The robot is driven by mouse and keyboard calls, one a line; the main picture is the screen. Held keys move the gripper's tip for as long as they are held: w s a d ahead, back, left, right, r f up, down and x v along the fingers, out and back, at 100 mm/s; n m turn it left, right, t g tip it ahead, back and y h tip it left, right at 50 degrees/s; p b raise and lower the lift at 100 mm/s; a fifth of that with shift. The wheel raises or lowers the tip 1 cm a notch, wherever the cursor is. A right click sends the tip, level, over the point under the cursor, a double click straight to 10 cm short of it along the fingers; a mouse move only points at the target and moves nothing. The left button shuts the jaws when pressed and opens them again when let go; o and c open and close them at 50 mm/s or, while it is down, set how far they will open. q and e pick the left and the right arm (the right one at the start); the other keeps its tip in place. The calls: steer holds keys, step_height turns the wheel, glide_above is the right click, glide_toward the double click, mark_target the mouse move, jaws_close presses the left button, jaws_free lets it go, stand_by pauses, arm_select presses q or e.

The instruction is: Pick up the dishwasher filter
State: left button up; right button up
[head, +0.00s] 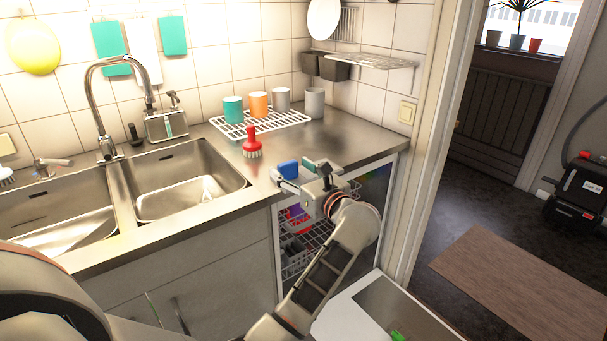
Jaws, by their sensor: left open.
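I cannot pick out the dishwasher filter for certain. A small bright green piece (397,336) lies on the open dishwasher door (385,310) at the bottom edge, partly cut off, and I cannot tell what it is. The open dishwasher (305,238) under the counter shows wire racks, with my arm in front of part of them. My left gripper (289,177) is open over the counter's front edge, above the dishwasher opening. A blue block (288,168) shows at its fingers, and I cannot tell whether they touch. My right gripper is out of view.
A red brush (252,145) stands on the counter behind the gripper. Several cups stand around a white drying rack (262,123). A double steel sink (180,184) is at left. A brown mat (500,285) lies on the floor beyond the door frame at right.

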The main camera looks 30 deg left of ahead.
arm_select(q)
steer(key=shift+x, duration=1.45)
steer(key=shift+w, duration=0.1)
steer(key=c, duration=1.2)
steer(key=shift+c, duration=0.3)
steer(key=shift+r, duration=0.55)
step_height(320, 180, up, 10)
steer(key=p, duration=0.1)
step_height(320, 180, up, 9)
steer(key=p, duration=0.1)
glide_above(288, 163)
